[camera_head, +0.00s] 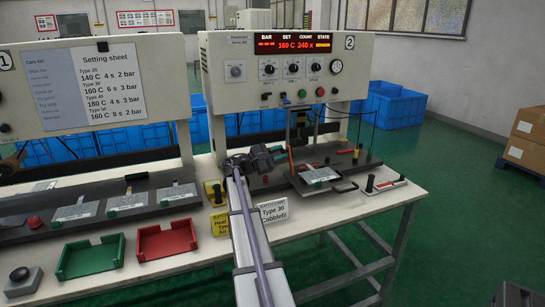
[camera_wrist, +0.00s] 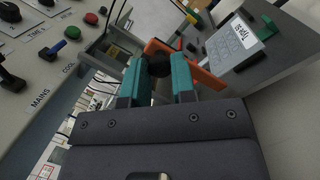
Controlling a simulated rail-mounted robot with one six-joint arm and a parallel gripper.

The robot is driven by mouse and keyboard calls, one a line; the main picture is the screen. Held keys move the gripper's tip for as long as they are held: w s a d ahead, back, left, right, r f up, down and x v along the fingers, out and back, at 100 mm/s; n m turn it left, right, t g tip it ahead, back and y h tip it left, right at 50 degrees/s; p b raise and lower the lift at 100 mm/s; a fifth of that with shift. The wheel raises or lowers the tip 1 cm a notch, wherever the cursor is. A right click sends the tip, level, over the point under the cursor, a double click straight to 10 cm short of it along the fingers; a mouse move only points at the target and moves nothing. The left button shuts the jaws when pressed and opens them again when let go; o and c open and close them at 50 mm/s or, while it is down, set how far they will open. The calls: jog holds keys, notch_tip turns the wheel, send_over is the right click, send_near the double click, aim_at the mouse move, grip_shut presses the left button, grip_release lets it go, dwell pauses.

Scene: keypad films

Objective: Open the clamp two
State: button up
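Clamp two belongs to the station (camera_head: 275,65) marked 2. Its orange lever (camera_head: 290,161) stands tilted above the dark bed (camera_head: 340,166), and the wrist view shows the orange lever (camera_wrist: 205,72) close ahead. In the head view my gripper (camera_head: 268,157) is at the left of the station's bed, and the knob is not clear there. A pale labelled plate (camera_head: 319,175) lies at the front of the bed.
Station 1 (camera_head: 85,90) with its setting sheet stands left. A green tray (camera_head: 91,257), a red tray (camera_head: 166,240) and a yellow card (camera_head: 220,225) with a white Type 30 card (camera_head: 272,213) are along the front. A red-marked fixture (camera_head: 386,184) lies right.

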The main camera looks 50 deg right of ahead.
jog(key=o, duration=0.5)
jog(key=shift+c, duration=0.2)
jog(key=b+v, duration=0.1)
jog(key=v, duration=0.9)
jog(key=shift+a+b, duration=0.35)
jog(key=shift+b, duration=0.05)
jog(key=shift+w, duration=0.15)
